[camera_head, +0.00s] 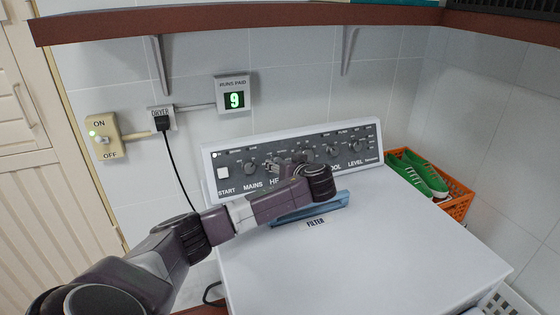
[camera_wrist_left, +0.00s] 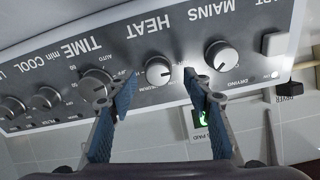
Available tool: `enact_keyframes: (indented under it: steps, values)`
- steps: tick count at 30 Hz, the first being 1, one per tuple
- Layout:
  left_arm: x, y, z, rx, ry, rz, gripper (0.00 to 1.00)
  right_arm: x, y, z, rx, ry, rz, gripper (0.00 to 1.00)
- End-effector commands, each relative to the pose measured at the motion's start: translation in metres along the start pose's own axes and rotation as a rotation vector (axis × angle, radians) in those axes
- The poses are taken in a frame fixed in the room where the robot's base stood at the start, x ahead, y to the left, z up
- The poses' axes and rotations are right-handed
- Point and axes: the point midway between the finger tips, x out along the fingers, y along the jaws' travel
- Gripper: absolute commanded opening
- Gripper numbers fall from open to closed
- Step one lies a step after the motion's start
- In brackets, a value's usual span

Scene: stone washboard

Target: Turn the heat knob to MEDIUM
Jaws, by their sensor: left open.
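The heat knob (camera_wrist_left: 158,70) is a small dark dial with a pale face, under the HEAT label on the dryer's grey control panel (camera_wrist_left: 130,52). The wrist view shows the panel upside down. My left gripper (camera_wrist_left: 160,82) is open, with one blue-padded finger on each side of the heat knob; I cannot tell whether they touch it. The knob's exact setting is too small to read. In the head view, my left gripper (camera_head: 285,162) is in front of the panel and its arm hides part of the HEAT label. My right gripper is not in view.
The MAINS knob (camera_wrist_left: 222,55) and TIME knob (camera_wrist_left: 95,83) flank the heat knob closely. A blue filter handle (camera_head: 325,208) lies below the arm on the white dryer top (camera_head: 385,245). Green shoes (camera_head: 420,173) sit in an orange basket (camera_head: 458,200) at right. A brown shelf (camera_head: 250,18) hangs above.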

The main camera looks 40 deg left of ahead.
Motion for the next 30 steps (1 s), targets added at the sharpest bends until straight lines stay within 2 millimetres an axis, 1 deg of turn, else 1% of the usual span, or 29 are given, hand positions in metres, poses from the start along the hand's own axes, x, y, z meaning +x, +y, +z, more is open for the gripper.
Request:
enact_keyframes:
  steps: [3,9,13,17,22,28,30]
  values:
    - [0.014,0.000,-0.001,0.000,0.001,-0.002,0.46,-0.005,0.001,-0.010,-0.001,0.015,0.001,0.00]
    - [0.026,0.000,-0.001,0.000,0.001,-0.001,0.46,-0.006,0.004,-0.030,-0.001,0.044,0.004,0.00]
    - [0.027,0.000,0.000,-0.001,0.001,0.000,0.46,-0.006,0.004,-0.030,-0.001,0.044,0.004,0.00]
    - [0.027,0.000,0.000,-0.001,0.001,0.000,0.46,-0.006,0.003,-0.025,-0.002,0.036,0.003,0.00]
    - [0.027,0.000,0.000,0.000,0.001,0.000,0.27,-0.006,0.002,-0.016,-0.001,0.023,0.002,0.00]
    - [0.027,0.000,0.000,0.000,0.000,0.000,0.05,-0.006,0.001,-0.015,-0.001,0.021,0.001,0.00]
    - [0.027,0.000,0.000,0.000,0.000,0.001,0.04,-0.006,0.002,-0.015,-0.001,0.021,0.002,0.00]
